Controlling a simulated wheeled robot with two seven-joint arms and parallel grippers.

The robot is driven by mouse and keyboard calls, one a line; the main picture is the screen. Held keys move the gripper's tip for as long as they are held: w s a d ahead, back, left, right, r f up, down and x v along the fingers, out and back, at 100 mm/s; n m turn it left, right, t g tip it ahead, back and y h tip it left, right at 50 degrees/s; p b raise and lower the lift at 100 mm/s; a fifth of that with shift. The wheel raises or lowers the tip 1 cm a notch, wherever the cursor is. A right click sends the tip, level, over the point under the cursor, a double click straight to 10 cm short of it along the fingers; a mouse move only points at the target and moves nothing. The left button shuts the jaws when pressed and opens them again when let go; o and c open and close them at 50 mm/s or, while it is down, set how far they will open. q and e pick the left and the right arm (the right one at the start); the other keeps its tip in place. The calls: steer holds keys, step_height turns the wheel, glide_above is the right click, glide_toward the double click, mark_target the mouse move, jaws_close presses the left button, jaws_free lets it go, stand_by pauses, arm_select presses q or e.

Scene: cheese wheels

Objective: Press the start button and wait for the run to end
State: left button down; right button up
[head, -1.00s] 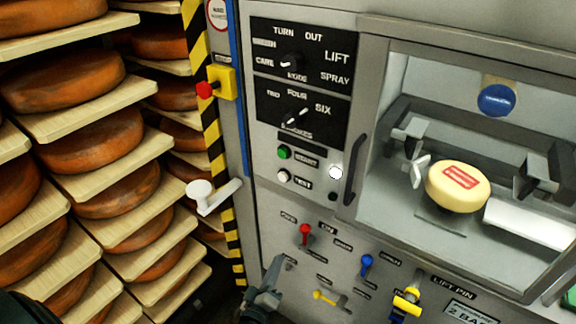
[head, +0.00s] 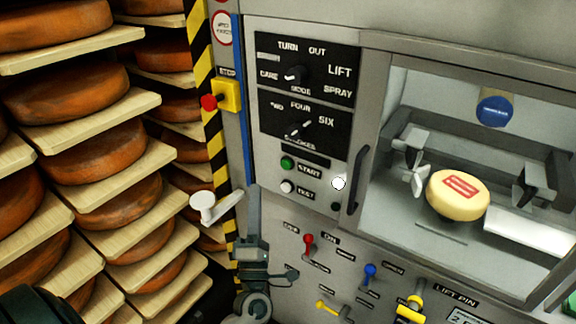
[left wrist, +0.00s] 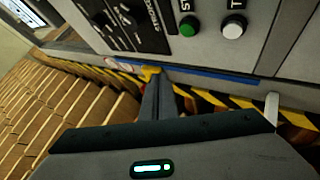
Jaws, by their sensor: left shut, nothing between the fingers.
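The green start button (head: 287,164) is on the grey control panel, beside its START label, with the white test button (head: 287,187) below it. In the left wrist view the start button (left wrist: 189,26) is at the top, left of the white button (left wrist: 233,27). My left gripper (head: 252,192) is shut and empty, pointing up in front of the panel, below and left of the buttons and apart from them. In the left wrist view its closed fingertips (left wrist: 155,75) show below the buttons. My right gripper is not in view.
A red stop button (head: 208,102) on a yellow box and a white lever handle (head: 209,206) are left of the panel. Racks of cheese wheels (head: 66,91) fill the left. A windowed chamber at right holds a pale cheese (head: 457,195). Coloured levers (head: 308,243) stick out below the buttons.

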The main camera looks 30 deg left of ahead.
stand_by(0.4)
arm_select(q)
steer(key=b, duration=0.2)
glide_toward(286, 164)
steer(key=w+a+r, duration=0.2)
steer(key=a+r, duration=0.1)
steer(key=a, duration=0.1)
steer(key=shift+w+r, duration=0.3)
steer(key=shift+r, duration=0.05)
steer(key=shift+w, duration=0.15)
stand_by(1.8)
steer(key=shift+w, duration=0.3)
